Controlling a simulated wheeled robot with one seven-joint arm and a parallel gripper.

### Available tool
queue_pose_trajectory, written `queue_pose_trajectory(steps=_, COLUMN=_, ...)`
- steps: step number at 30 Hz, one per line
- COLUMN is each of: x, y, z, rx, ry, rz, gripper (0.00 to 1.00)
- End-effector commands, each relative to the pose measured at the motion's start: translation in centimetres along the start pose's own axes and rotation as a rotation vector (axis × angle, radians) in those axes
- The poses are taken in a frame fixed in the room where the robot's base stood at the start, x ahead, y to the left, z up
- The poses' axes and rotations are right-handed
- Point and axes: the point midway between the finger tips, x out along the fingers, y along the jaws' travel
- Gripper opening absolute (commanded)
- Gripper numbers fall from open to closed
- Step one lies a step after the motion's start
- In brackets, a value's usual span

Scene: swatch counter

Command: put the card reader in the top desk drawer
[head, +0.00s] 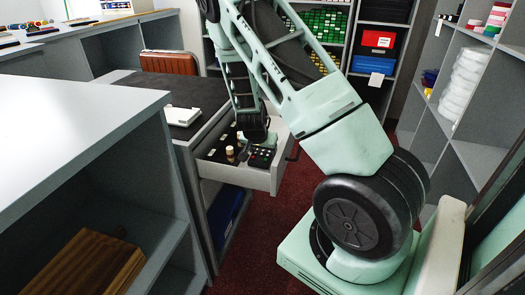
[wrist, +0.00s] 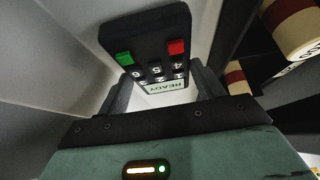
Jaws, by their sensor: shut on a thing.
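The card reader (head: 262,157) is a dark keypad device with a green key and a red key. My gripper (head: 257,139) is shut on it, inside the outline of the open top desk drawer (head: 236,174), near the front panel with the handle. In the wrist view the card reader (wrist: 150,48) is tilted, between the two fingers of my gripper (wrist: 163,82), with a READY display nearest the palm. Pale drawer walls stand close beside it. Whether its underside touches the drawer floor cannot be told.
Cream and red rolls (wrist: 292,25) stand in the drawer beside the card reader; they also show in the head view (head: 230,154). A white device (head: 183,115) lies on the desk top. A white-topped counter (head: 70,130) stands at left, shelves (head: 465,100) at right.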

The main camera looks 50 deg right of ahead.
Motion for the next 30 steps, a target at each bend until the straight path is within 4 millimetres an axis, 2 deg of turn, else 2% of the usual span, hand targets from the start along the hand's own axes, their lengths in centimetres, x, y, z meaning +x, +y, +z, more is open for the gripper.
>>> queue_pose_trajectory(steps=4, x=0.3, y=0.0, z=0.2, rx=0.0, ry=0.001, rz=0.0, gripper=0.31)
queue_pose_trajectory(steps=5, x=0.3, y=0.0, z=0.2, rx=0.0, ry=0.0, rz=0.001, gripper=0.7)
queue_pose_trajectory(steps=7, x=0.2, y=0.0, z=0.2, rx=0.0, ry=0.0, rz=0.001, gripper=0.89)
queue_pose_trajectory(steps=15, x=0.2, y=0.0, z=0.1, rx=-0.001, ry=0.0, rz=0.001, gripper=0.89)
queue_pose_trajectory(steps=19, x=-0.6, y=0.0, z=-0.1, rx=-0.002, ry=0.0, rz=-0.001, gripper=0.89)
queue_pose_trajectory(steps=23, x=-2.7, y=-0.1, z=-0.1, rx=-0.003, ry=0.001, rz=-0.002, gripper=0.89)
queue_pose_trajectory(steps=30, x=-8.1, y=-0.1, z=-0.1, rx=-0.005, ry=0.001, rz=-0.002, gripper=0.89)
